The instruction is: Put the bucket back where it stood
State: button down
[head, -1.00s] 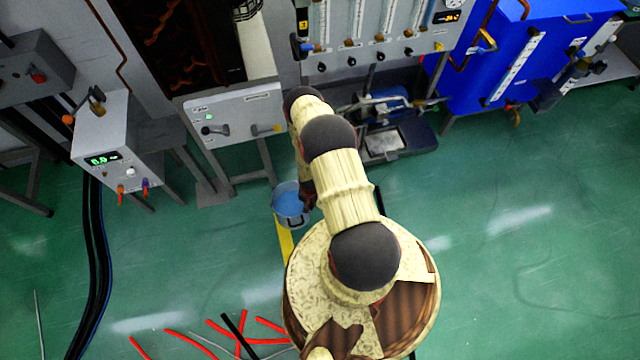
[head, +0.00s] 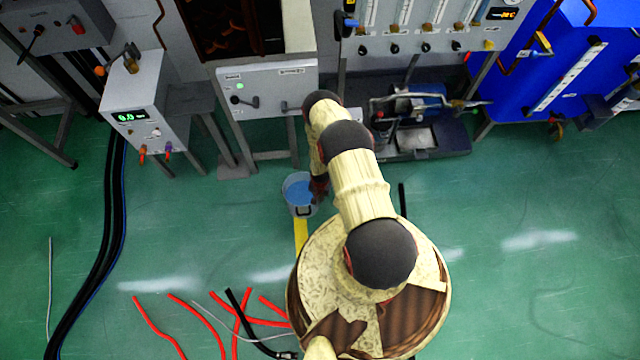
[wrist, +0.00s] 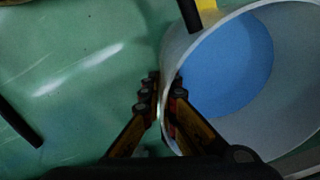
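The bucket (head: 299,193), pale grey with a blue inside, is left of my round base. It stands out against the green floor at the top end of a yellow floor strip (head: 301,236). My gripper (head: 318,188) is at the bucket's right side, partly dark and hard to make out in the head view. In the wrist view my fingers (wrist: 166,95) are closed on the near wall of the bucket (wrist: 290,130), one finger on each side of the rim. The bucket's underside is hidden, so its height above the floor is hard to judge.
Red hoses (head: 199,320) and a black cable lie on the floor below left. A panel cabinet (head: 265,88), a grey box (head: 145,112), a pump on a tray (head: 420,138) and a blue tank (head: 560,60) line the far side. Open floor (head: 530,210) lies to the right.

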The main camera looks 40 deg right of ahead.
jog(key=shift+w+d, duration=0.1)
jog(key=shift+w, duration=0.1)
jog(key=c, duration=2.6)
grip_release()
jog(key=shift+s+f, duration=0.1)
jog(key=shift+s, duration=0.05)
jog(key=o, duration=0.6)
jog(key=shift+c, duration=0.2)
notch_tip(320, 180, up, 12)
jog(key=p, duration=0.5)
jog(key=shift+s, duration=0.1)
